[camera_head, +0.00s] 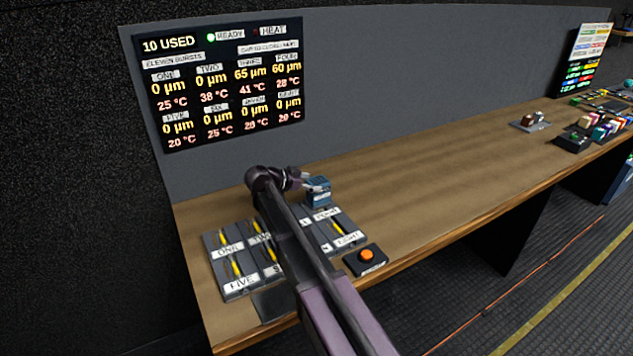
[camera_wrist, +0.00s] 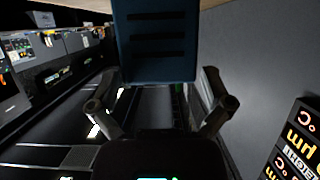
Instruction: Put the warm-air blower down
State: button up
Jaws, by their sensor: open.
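The warm-air blower looks to be the small blue box (camera_head: 318,191) at the back edge of the labelled plates on the bench. In the wrist view it is a dark blue block (camera_wrist: 155,45) with slots, at the top middle. My gripper (camera_head: 304,181) is just left of it in the head view. In the wrist view my gripper (camera_wrist: 160,80) is open, with one finger on each side of the block's near end. I cannot tell whether the fingers touch it. The blower appears upright; its underside is hidden.
Labelled plates (camera_head: 237,288) with yellow strips lie under my arm, which hides some. An orange button box (camera_head: 366,258) stands at the front edge. A display (camera_head: 222,85) hangs behind. The wooden bench (camera_head: 430,175) is clear to the right, with small items at its far end.

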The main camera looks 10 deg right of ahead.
jog(key=p+v, duration=0.3)
jog(key=v, duration=0.7)
jog(key=shift+a+r, duration=0.1)
dwell(0.3)
